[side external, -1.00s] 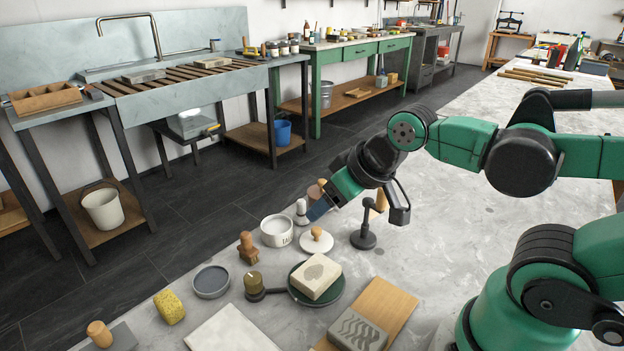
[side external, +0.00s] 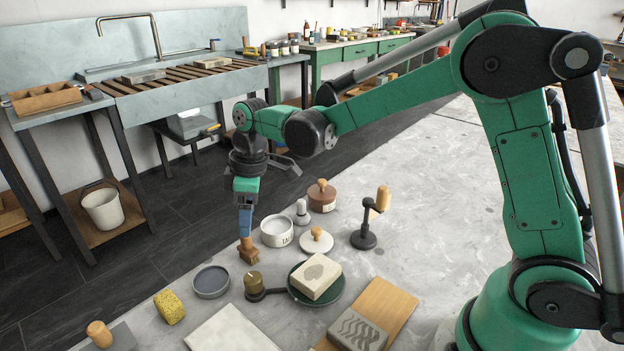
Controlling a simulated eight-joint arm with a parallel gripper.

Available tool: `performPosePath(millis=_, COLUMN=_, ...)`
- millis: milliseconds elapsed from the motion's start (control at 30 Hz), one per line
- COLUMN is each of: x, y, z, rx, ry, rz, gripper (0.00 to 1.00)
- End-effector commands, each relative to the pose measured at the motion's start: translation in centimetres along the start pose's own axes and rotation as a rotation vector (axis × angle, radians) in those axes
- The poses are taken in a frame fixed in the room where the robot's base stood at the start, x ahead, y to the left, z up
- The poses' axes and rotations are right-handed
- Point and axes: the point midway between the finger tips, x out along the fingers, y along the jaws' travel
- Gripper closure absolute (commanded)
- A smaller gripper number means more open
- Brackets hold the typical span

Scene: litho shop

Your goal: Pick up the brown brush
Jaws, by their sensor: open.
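The brown brush (side external: 249,256) stands upright on the near-left part of the grey table, bristles down. Its wooden handle points up. My gripper (side external: 245,233) points straight down directly above it, with its blue fingers at the top of the handle. The gripper is open. The fingers hide part of the handle, and I cannot tell whether they touch it.
A white bowl (side external: 277,231) stands close to the right of the brush. A yellow sponge (side external: 169,306) lies at left.

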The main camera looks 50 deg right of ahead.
Motion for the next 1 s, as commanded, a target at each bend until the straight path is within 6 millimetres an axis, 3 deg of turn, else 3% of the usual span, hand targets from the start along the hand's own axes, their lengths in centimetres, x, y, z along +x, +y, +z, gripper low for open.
performPosePath(millis=400, x=5.0, y=0.0, z=-0.1, rx=-0.002, ry=0.0, rz=-0.001, gripper=0.38)
performPosePath(millis=733, x=5.5, y=0.0, z=0.0, rx=-0.001, ry=0.0, rz=0.0, gripper=0.38)
performPosePath(millis=767, x=5.5, y=0.0, z=0.0, rx=-0.001, ry=0.0, rz=0.0, gripper=0.43)
performPosePath(millis=967, x=5.5, y=0.0, z=0.0, rx=-0.001, ry=0.0, rz=0.0, gripper=1.0)
performPosePath(millis=1000, x=5.5, y=0.0, z=0.0, rx=-0.001, ry=0.0, rz=0.0, gripper=1.0)
